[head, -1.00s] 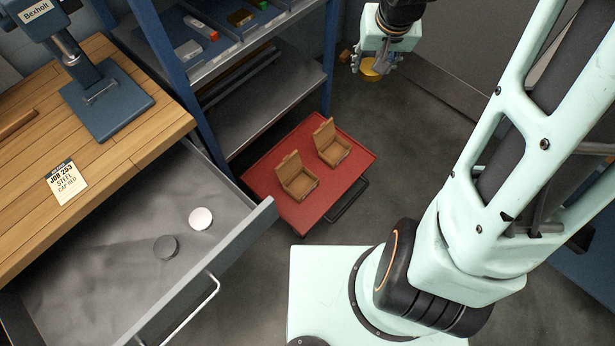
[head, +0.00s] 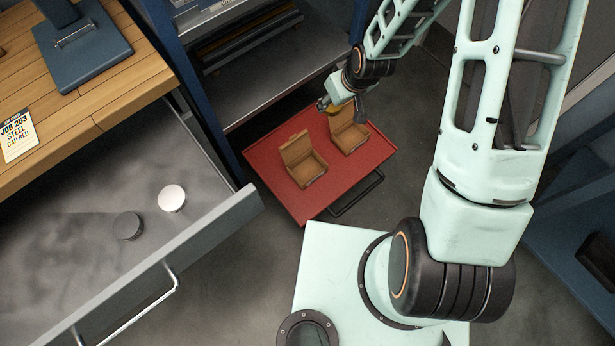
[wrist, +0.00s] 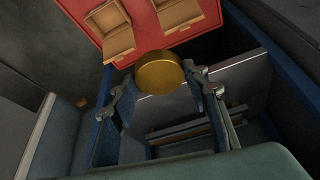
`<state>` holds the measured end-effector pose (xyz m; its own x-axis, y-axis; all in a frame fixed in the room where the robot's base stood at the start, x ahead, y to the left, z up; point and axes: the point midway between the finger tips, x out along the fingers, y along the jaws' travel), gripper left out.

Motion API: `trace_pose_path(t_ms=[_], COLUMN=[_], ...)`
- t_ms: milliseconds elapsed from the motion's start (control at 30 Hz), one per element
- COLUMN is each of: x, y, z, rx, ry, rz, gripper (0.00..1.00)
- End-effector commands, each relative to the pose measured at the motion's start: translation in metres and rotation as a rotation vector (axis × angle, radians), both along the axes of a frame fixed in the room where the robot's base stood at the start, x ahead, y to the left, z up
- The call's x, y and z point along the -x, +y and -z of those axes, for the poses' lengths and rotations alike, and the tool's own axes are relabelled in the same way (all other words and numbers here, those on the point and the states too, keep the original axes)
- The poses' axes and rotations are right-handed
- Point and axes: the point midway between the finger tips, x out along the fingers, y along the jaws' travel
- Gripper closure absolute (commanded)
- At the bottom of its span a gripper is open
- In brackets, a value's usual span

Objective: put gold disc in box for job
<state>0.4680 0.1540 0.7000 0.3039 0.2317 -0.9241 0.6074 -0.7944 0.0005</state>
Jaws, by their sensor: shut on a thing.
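My gripper (head: 341,109) is shut on the gold disc (wrist: 160,76), which shows between the two fingers in the wrist view. In the head view the disc is mostly hidden by the fingers, above the far end of the red tray (head: 268,160). Two open brown cardboard boxes stand on the tray: a left box (head: 304,166) and a right box (head: 350,138). The gripper is just above and behind the right box's lid. Both boxes look empty. No readable label shows on either. A job card (head: 17,136) on the bench reads JOB 253, STEEL, CAP RED.
An open grey drawer (head: 70,255) at left holds a white disc (head: 172,198) and a dark grey disc (head: 128,226). A blue-framed shelf (head: 270,75) stands behind the tray. A blue press (head: 85,50) sits on the wooden bench. Floor is clear right of the tray.

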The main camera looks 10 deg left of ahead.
Motion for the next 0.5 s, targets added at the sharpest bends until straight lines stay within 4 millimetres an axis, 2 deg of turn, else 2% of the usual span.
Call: trace_pose_path(t_ms=[33,100,300,400,500], x=[0.011,0.025,0.072,0.096,0.118], y=[0.012,0.027,0.061,0.073,0.081], z=[0.04,0.075,0.174,0.216,0.251], rx=[-0.001,-0.001,-0.001,-0.001,-0.001], ry=[0.008,0.008,0.009,0.007,0.005], rz=[-0.049,-0.118,-0.31,-0.398,-0.471], gripper=[0.99,0.99,0.99,0.99,0.99])
